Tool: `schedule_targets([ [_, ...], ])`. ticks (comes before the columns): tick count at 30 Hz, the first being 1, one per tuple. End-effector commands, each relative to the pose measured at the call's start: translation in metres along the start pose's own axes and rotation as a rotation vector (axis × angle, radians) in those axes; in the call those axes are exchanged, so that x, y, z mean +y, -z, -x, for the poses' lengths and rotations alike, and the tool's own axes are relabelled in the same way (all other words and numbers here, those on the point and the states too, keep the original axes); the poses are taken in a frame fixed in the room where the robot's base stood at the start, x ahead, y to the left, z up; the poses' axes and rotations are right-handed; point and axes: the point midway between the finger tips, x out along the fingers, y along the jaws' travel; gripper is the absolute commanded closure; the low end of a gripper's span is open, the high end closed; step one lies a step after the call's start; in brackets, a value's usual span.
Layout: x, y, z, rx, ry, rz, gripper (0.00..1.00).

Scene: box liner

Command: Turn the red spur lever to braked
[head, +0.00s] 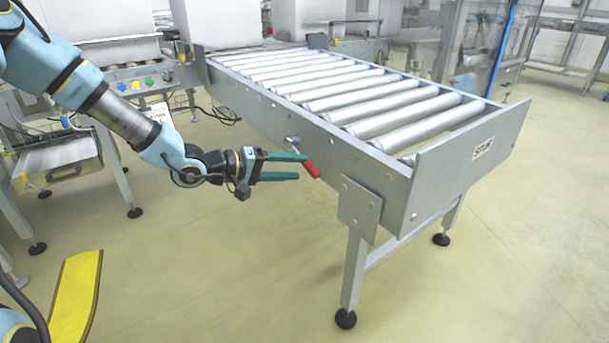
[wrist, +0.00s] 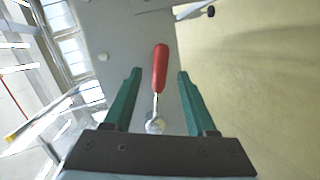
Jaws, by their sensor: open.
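The red spur lever (head: 311,169) sticks out from the side rail of the roller spur conveyor, on a short metal stem at a silver pivot (head: 293,140). In the head view it slopes down to the right from the pivot. In the wrist view the red handle (wrist: 160,68) lies between the two green fingers, with its pivot (wrist: 155,125) nearer the palm. My gripper (head: 298,167) is open, with its fingertips close to the lever. In the wrist view (wrist: 157,73) a gap shows on both sides of the handle. I cannot tell whether a finger touches it.
The conveyor's side rail (head: 250,102) runs behind the lever, with a bracket and leg (head: 357,240) to the right. A panel with coloured buttons (head: 140,84) stands at the left. The floor below the gripper is clear.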

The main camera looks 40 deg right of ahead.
Motion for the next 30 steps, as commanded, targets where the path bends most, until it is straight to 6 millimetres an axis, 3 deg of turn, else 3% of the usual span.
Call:
schedule_targets([
  [6,-0.002,-0.001,-0.028,-0.001,0.000,-0.001,0.43],
  [18,0.000,0.000,-0.034,0.000,0.002,0.001,0.43],
  [30,0.000,0.000,-0.034,0.000,0.002,0.001,0.88],
])
